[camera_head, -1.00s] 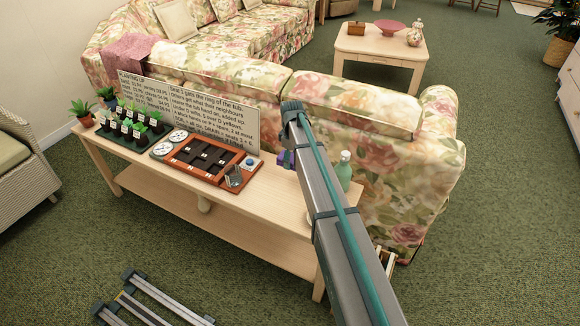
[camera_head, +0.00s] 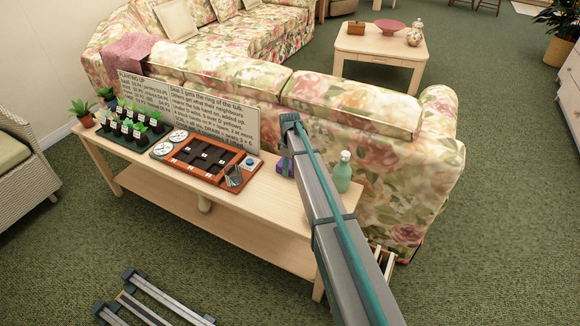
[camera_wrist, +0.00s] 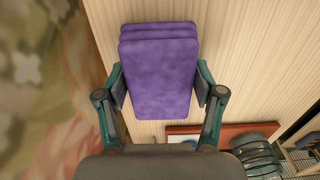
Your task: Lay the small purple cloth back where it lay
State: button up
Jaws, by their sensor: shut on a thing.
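The small purple cloth (camera_wrist: 158,75) is a folded stack of layers, seen between my fingers in the wrist view. My gripper (camera_wrist: 160,88) is shut on it, one finger at each side edge. In the head view a bit of the cloth (camera_head: 284,166) shows beside my arm, over the right part of the wooden console table (camera_head: 262,205). It is at or close above the tabletop; I cannot tell whether it touches. My arm hides most of it and the fingers there.
A green bottle (camera_head: 343,172) stands just right of my arm. A game board (camera_head: 203,160) with a metal cup (camera_head: 234,176) lies to the left. A lettered card (camera_head: 190,108) stands behind it. The floral sofa (camera_head: 385,135) backs the table.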

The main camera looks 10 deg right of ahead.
aim_at(290, 165)
jog(key=shift+f, duration=0.15)
jog(key=o, duration=1.1)
notch_tip(290, 165, up, 12)
jog(key=shift+r, duration=0.2)
